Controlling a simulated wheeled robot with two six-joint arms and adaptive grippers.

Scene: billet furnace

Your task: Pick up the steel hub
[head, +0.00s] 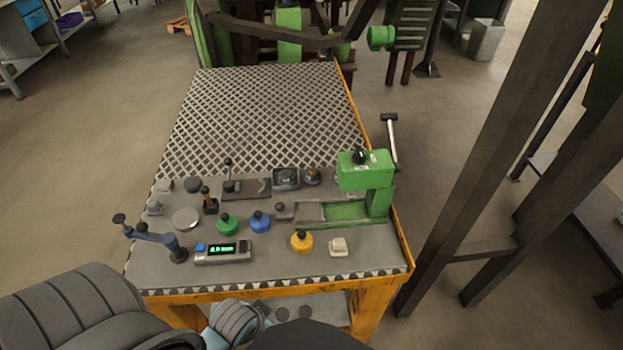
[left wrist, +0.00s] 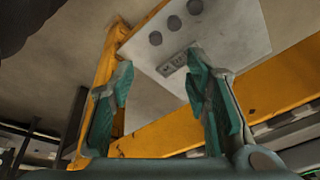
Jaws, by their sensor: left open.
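I cannot tell for sure which part is the steel hub. A round metallic piece (head: 312,175) sits in the row at the middle of the workbench, and a flat pale grey disc (head: 186,218) lies on its left side. My left gripper (left wrist: 160,88) is open in the left wrist view, with two teal fingers apart and nothing between them. Beyond them is a grey plate (left wrist: 235,35) with dark round spots, beside orange framing. In the head view my left arm comes in low at the front edge, and its fingers are hidden. My right gripper does not show.
The workbench (head: 265,120) has a grating at the back. A display box (head: 222,252), green (head: 227,226), blue (head: 260,223) and yellow (head: 301,242) knobbed pieces crowd the front.

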